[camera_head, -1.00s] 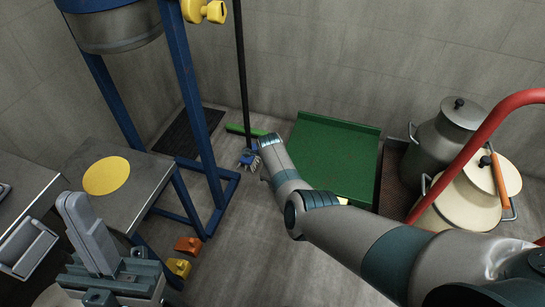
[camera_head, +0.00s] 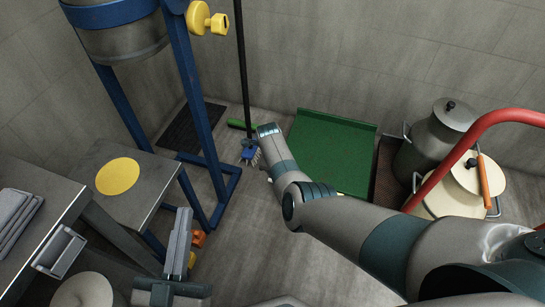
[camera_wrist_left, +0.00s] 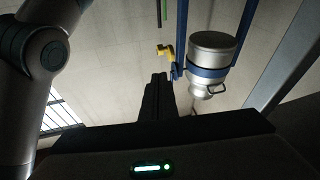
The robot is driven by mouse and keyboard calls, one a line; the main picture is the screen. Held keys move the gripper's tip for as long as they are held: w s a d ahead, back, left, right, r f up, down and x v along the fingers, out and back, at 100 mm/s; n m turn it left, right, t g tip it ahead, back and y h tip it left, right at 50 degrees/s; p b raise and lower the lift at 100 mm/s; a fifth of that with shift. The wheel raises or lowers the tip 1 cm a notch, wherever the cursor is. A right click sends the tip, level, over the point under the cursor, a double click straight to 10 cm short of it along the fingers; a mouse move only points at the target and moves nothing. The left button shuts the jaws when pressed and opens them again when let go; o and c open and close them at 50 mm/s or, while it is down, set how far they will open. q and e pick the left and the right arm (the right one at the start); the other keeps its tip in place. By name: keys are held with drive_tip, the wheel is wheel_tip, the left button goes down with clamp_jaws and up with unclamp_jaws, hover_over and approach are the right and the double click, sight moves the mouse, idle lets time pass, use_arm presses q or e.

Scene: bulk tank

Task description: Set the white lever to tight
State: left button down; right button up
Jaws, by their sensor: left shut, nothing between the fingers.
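I cannot make out a white lever in either view. My left gripper (camera_head: 180,238) is at the bottom left of the head view, pointing up, with its fingers shut and empty. Its dark fingers also show in the wrist view (camera_wrist_left: 157,92). A metal vessel (camera_head: 118,30) hangs in a blue frame (camera_head: 190,110) at the top left of the head view. In the wrist view a metal vessel with a blue band (camera_wrist_left: 209,58) is right of the fingers, apart from them. A yellow fitting (camera_head: 207,18) is on the frame. My right gripper is not seen; only its arm shows.
A metal table with a yellow disc (camera_head: 117,176) stands by the frame. A grey bench (camera_head: 40,215) is at the left edge. Milk cans (camera_head: 437,140) and a red rail (camera_head: 470,135) are at the right. A green platform (camera_head: 332,150) and a brush (camera_head: 249,150) are on the floor.

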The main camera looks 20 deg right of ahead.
use_arm(q)
drive_tip(key=s+a+f+g+y+p, duration=0.2)
drive_tip(key=f+g, duration=0.4)
drive_tip(key=f, duration=0.3)
drive_tip(key=s+a+f+g+y+p, duration=0.2)
drive_tip(key=s+a+f+g+p, duration=0.2)
drive_tip(key=f, duration=0.5)
drive_tip(key=shift+a+f+n+g+y+p, duration=0.15)
drive_tip(key=shift+a+n+g+y+p, duration=0.25)
drive_tip(key=shift+g, duration=1)
drive_tip(key=shift+d, duration=0.1)
